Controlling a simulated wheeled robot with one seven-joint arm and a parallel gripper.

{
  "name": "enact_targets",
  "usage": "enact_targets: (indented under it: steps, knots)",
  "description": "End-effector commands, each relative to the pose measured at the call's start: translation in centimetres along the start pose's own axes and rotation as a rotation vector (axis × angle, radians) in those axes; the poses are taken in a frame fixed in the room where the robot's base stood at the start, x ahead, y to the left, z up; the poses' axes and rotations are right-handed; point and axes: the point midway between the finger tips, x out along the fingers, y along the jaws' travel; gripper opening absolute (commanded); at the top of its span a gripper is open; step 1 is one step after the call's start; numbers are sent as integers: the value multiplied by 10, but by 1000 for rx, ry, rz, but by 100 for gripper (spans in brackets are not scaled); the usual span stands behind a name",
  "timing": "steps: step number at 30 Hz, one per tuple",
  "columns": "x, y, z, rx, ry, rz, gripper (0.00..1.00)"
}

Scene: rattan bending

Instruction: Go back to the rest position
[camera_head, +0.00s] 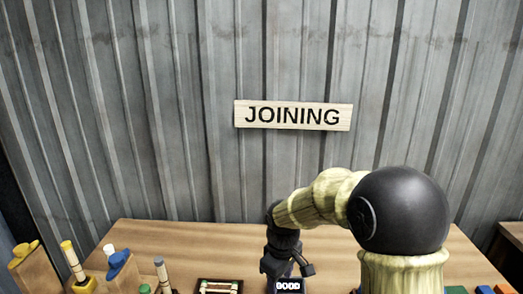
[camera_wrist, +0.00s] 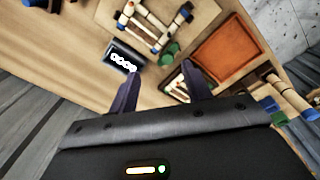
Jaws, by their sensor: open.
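My gripper shows in the wrist view (camera_wrist: 163,92) with its two dark fingers apart and nothing between them. It points down over the wooden table (camera_wrist: 75,50). Past the left fingertip is a black block labelled GOOD (camera_wrist: 124,58). Past the right fingertip is a small framed tray (camera_wrist: 178,82). In the head view my arm bends over the table, and the fingertips are hard to make out beside the GOOD block (camera_head: 288,285).
A square rattan frame with blue joints (camera_wrist: 155,24) lies on a board beside an empty orange tray (camera_wrist: 229,48). Rattan sticks and holders (camera_head: 72,262) stand at the table's left. A JOINING sign (camera_head: 293,115) hangs on the corrugated wall.

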Motion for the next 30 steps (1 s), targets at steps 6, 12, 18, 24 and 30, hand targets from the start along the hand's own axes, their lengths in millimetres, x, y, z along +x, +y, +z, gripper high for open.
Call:
enact_targets:
  steps: [6, 12, 18, 24, 30]
  knots:
    - [-5, -11, 84, 387, 60, 46, 49]
    - [-4, -30, 151, 725, 135, 68, 49]
    - [-2, -39, 173, 856, 167, 71, 49]
    - [-2, -39, 172, 854, 166, 71, 49]
    - [-2, -39, 172, 852, 165, 70, 49]
